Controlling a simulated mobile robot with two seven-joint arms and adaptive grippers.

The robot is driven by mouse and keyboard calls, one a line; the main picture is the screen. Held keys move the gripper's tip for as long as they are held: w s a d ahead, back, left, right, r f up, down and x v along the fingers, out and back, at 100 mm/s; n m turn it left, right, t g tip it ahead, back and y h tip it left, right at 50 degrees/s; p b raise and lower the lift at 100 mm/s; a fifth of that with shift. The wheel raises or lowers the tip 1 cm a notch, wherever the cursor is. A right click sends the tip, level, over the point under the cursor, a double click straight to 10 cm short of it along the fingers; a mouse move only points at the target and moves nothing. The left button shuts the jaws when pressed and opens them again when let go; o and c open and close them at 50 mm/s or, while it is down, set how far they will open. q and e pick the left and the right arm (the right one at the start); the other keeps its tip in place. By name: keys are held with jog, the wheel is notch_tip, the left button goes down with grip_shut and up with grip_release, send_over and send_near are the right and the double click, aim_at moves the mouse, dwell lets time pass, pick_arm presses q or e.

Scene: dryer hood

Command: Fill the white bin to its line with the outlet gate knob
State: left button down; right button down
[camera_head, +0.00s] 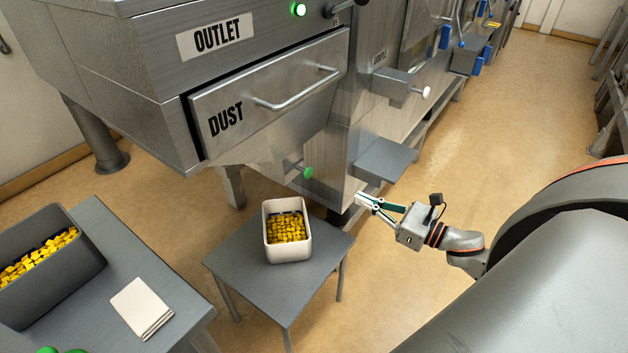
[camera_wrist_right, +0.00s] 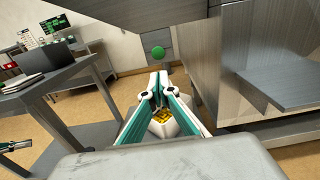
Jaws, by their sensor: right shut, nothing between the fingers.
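The white bin (camera_head: 289,254) stands on a small grey table below the machine, holding many yellow pieces. A dark band shows on its inner back wall at about the pieces' top; their exact level against it is hard to tell. The green outlet gate knob (camera_head: 308,173) sits on a rod below the dust drawer; it also shows in the right wrist view (camera_wrist_right: 158,52). My right gripper (camera_head: 361,200) is shut and empty, right of the knob and apart from it. What looks like part of my left gripper (camera_wrist_right: 18,146) shows at the left edge of the wrist view, its jaws unclear.
The small table (camera_head: 275,297) has bare room around the bin. A dark grey bin (camera_head: 60,290) of yellow pieces and a folded white cloth (camera_head: 141,306) are on the left table. The dust drawer (camera_head: 270,95) overhangs, and a grey shelf (camera_head: 385,160) juts out near my right gripper.

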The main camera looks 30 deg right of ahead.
aim_at(310, 174)
pick_arm(q)
jog(key=shift+w+a, duration=0.25)
jog(key=shift+a, duration=0.05)
pick_arm(e)
jog(key=shift+s+a+r, duration=0.1)
jog(key=shift+s+r, duration=0.1)
jog(key=shift+s, duration=0.05)
